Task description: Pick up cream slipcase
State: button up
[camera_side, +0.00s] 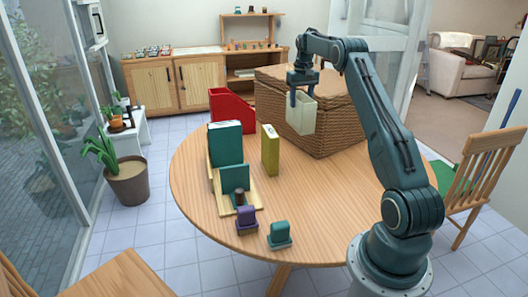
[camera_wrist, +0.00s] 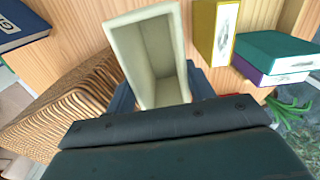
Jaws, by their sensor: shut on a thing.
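The cream slipcase (camera_side: 301,113) is an open-ended box held in my gripper (camera_side: 302,92), raised above the table in front of the wicker basket in the side view. My gripper is shut on it, one finger on each side. In the wrist view the cream slipcase (camera_wrist: 150,55) shows its open end and empty inside, tilted in the picture, between the blue-grey fingers (camera_wrist: 160,90). The lower ends of the fingers are partly hidden by the wrist body.
A wicker basket (camera_side: 325,125) stands close behind the slipcase. A red file holder (camera_side: 231,108), a teal book (camera_side: 226,143) and a yellow book (camera_side: 270,150) stand to the left on the round table (camera_side: 330,215). Purple (camera_side: 246,219) and teal (camera_side: 280,234) small pieces lie in front. The table's right-middle is clear.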

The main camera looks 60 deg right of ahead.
jog(key=shift+r, duration=1.25)
